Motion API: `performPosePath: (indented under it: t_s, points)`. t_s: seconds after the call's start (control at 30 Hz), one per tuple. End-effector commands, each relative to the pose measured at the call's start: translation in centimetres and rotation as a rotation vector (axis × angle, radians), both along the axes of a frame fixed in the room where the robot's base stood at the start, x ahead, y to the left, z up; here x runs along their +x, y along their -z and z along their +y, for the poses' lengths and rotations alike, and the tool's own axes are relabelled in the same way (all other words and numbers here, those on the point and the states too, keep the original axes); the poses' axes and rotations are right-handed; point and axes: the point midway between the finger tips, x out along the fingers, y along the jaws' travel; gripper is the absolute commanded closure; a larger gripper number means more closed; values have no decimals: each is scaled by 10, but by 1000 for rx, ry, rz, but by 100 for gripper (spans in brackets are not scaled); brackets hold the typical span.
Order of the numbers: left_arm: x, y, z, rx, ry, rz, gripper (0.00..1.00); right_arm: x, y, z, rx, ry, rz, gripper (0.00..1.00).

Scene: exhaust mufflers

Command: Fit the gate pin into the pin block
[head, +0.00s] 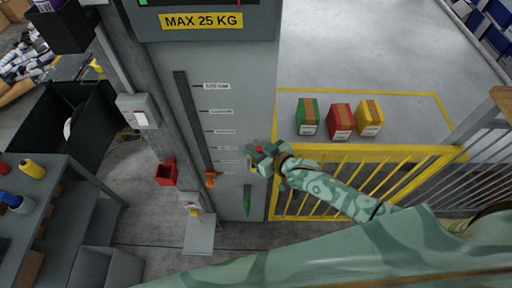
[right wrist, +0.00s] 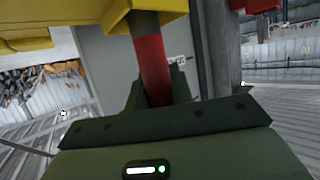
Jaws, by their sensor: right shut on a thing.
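My right gripper (head: 265,160) is shut on the gate pin, beside the grey panel at the left end of the yellow gate. The pin's red end (head: 259,149) shows small above the jaws in the head view. In the right wrist view the red pin (right wrist: 152,65) stands between the fingers (right wrist: 156,92), with a dark band at its upper end. That end meets a yellow piece (right wrist: 165,7), seemingly the pin block, at the top edge. I cannot tell whether the pin is inside it or only in front. My left gripper is not in view.
The yellow gate (head: 400,152) runs right from the panel (head: 245,80). An orange lever (head: 210,179) and a green handle (head: 247,200) are close left of and below my gripper. A red bin (head: 166,172) is further left. Several boxes (head: 341,122) stand behind the gate.

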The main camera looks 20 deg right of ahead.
Motion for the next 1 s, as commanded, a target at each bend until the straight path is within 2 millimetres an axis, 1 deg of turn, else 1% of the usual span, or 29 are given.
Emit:
performPosePath:
  t_s: [0.17, 0.2, 0.27, 0.53, 0.67, 0.77, 1.0]
  points:
    - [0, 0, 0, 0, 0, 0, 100, 0, -1, 0, 1, 0, 0, 100]
    - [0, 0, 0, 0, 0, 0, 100, 0, -1, 0, 1, 0, 0, 69]
    - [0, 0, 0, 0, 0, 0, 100, 0, -1, 0, 1, 0, 0, 52]
    - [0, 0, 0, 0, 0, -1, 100, 0, 0, 0, 1, 0, 0, 52]
    - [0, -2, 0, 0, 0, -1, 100, -8, -3, -4, 1, 1, 2, 52]
    - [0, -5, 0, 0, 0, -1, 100, -22, -11, -12, 1, 0, 2, 52]
    - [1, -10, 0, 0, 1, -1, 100, -76, -35, -41, 1, 0, 3, 52]
